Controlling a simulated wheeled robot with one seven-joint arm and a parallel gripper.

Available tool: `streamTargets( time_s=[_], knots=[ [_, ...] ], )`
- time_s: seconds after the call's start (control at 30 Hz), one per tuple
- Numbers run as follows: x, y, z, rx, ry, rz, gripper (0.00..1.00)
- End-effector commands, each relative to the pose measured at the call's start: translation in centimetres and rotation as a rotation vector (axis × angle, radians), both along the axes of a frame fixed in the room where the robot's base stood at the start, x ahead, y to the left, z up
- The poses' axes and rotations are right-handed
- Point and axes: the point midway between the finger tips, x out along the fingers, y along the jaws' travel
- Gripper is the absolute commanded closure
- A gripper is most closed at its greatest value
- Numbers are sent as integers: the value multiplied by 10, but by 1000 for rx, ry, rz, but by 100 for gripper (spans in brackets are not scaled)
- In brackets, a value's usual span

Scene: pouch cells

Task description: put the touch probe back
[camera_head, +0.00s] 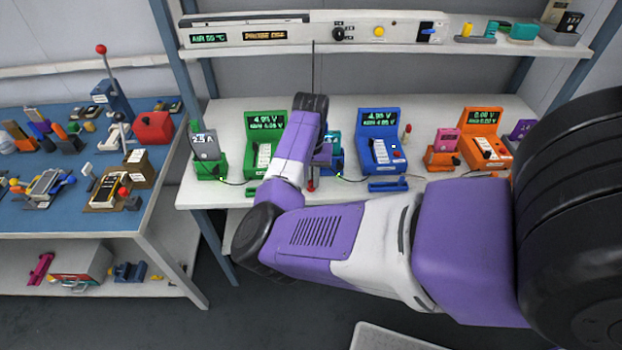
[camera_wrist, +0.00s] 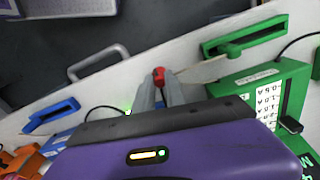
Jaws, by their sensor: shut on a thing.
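My gripper (camera_wrist: 160,85) is shut on a red-tipped piece (camera_wrist: 158,75), which looks like the touch probe; only its red end shows between the grey fingers. In the head view a red piece (camera_head: 310,185) shows below my wrist, near the bench's front edge, and my arm hides most of the gripper. The gripper is between the green tester (camera_head: 265,140) and the blue tester (camera_head: 380,140). A second red-topped stick (camera_head: 405,132) stands beside the blue tester. I cannot tell which holder belongs to the held piece.
A green slotted holder (camera_wrist: 240,40) and a blue one (camera_wrist: 50,115) lie along the bench edge, with cables nearby. A pale flat piece (camera_wrist: 205,70) lies beside the fingers. An orange tester (camera_head: 485,140) stands right.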

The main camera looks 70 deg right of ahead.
Motion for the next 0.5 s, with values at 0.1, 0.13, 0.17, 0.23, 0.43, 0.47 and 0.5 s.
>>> streamTargets(
  time_s=[0.1, 0.13, 0.17, 0.23, 0.43, 0.47, 0.5],
  knots=[
    [0, 0, -3, 0, 1, 0, 83],
    [0, 0, -2, 0, 0, 0, 77],
    [0, 0, -2, 0, 0, 0, 71],
    [0, 0, -2, 0, 0, 0, 63],
    [0, 0, -2, 0, 0, 0, 63],
    [0, 0, -2, 0, 0, 0, 63],
    [0, 0, -2, 0, 0, 0, 63]
  ],
)
